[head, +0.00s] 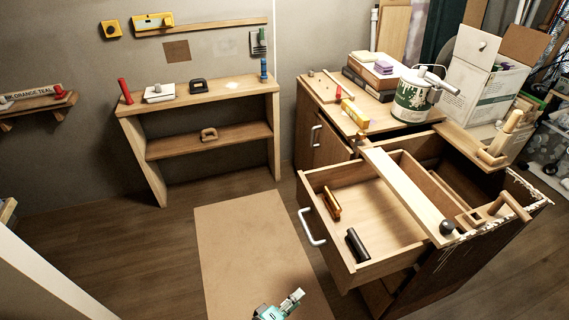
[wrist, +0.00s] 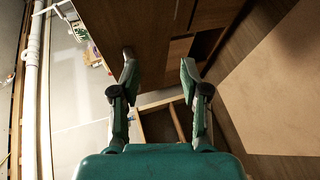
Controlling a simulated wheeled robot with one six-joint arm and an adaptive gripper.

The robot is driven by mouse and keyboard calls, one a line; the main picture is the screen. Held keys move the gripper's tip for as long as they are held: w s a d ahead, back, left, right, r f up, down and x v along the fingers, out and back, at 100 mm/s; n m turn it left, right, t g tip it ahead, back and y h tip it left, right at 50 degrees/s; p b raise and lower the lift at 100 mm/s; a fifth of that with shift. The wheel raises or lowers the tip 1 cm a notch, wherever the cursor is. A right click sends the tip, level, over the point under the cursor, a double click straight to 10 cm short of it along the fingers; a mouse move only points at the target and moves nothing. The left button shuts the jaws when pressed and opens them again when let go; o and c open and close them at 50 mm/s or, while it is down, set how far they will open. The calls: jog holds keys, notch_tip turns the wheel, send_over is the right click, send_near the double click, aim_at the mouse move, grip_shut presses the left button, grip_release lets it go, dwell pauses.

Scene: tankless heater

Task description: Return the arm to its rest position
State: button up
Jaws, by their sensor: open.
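My gripper (wrist: 158,75) is open and empty in the wrist view, its two green and black fingers spread apart. Beyond and between the fingers are brown wooden furniture panels, and nothing touches the fingertips. In the head view a teal and grey part of my arm (head: 278,307) shows at the bottom edge, above the tan mat (head: 250,245). The fingers cannot be made out clearly there.
A drawer (head: 330,185) stands pulled out at right, holding an orange item (head: 332,204) and a black item (head: 357,244). A cabinet top (head: 375,122) carries a green-white can (head: 411,100). A wooden shelf unit (head: 205,94) stands at the back wall. The floor (head: 120,245) at left is clear.

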jog(key=s+d+f+n+g+y, duration=0.1)
jog(key=s+d+f+y, duration=0.4)
jog(key=s+d+f, duration=0.5)
jog(key=s+d+r+m+y, duration=0.1)
jog(key=s+d+y, duration=0.25)
jog(key=s, duration=0.45)
jog(key=s+r+m+t, duration=0.2)
jog(key=s+r, duration=0.2)
jog(key=r, duration=0.5)
jog(key=s+d+r+m+t+y, duration=0.1)
jog(key=s+r+m, duration=0.2)
jog(key=r, duration=0.7)
jog(key=s+d+r+m+t+y, duration=0.1)
jog(key=s+r+m+t, duration=0.1)
jog(key=s+r, duration=0.5)
notch_tip(320, 180, up, 3)
jog(key=shift+s+f+m+t, duration=0.1)
jog(key=shift+s+m+t, duration=0.2)
jog(key=shift+m, duration=0.3)
jog(key=shift+d, duration=0.1)
